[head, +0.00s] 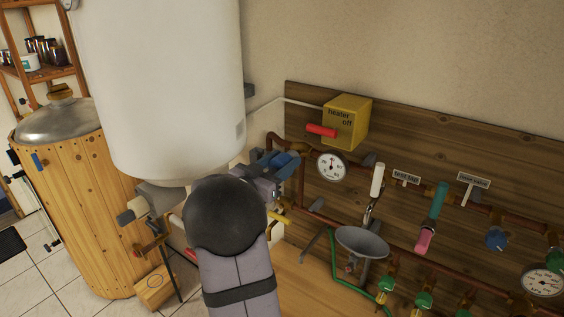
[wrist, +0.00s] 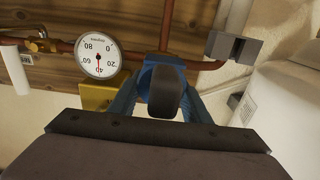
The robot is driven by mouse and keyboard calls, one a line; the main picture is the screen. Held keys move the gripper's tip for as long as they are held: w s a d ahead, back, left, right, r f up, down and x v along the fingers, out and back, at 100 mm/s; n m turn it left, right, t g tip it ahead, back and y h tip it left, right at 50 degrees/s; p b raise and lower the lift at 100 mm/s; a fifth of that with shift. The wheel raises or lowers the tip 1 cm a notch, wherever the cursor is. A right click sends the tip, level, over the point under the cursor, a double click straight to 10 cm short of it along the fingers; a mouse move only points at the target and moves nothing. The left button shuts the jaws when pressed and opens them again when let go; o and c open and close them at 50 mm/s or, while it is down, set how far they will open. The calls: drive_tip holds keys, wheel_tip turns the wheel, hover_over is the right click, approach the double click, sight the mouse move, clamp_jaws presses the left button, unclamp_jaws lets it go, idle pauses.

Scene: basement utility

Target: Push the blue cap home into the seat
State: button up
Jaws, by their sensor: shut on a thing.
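My gripper (head: 268,178) is at the copper pipework left of the red-handled yellow box in the head view. A blue part (head: 286,160), which looks like the blue cap, shows at its jaws. In the wrist view, my gripper's two blue fingers (wrist: 162,103) close in from both sides on a dark rounded piece, with blue body (wrist: 162,63) behind it against a copper pipe. The gripper is shut on it. The seat is hidden behind the cap and fingers, and I cannot tell how deep the cap sits.
A large white tank (head: 165,80) hangs close left of my arm. The yellow heater box (head: 347,122) and a round gauge (head: 331,166) are just right of the gripper. A grey funnel (head: 362,243) and several valves line the wooden board (head: 430,135).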

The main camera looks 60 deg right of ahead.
sight(292, 152)
drive_tip(key=shift+d, duration=1.6)
drive_tip(key=shift+d, duration=0.35)
drive_tip(key=shift+d, duration=0.3)
drive_tip(key=o, duration=1.2)
drive_tip(key=shift+d, duration=0.1)
drive_tip(key=shift+a+f, duration=0.15)
drive_tip(key=shift+a, duration=0.45)
drive_tip(key=shift+a+b, duration=1.55)
drive_tip(key=shift+a, duration=1.55)
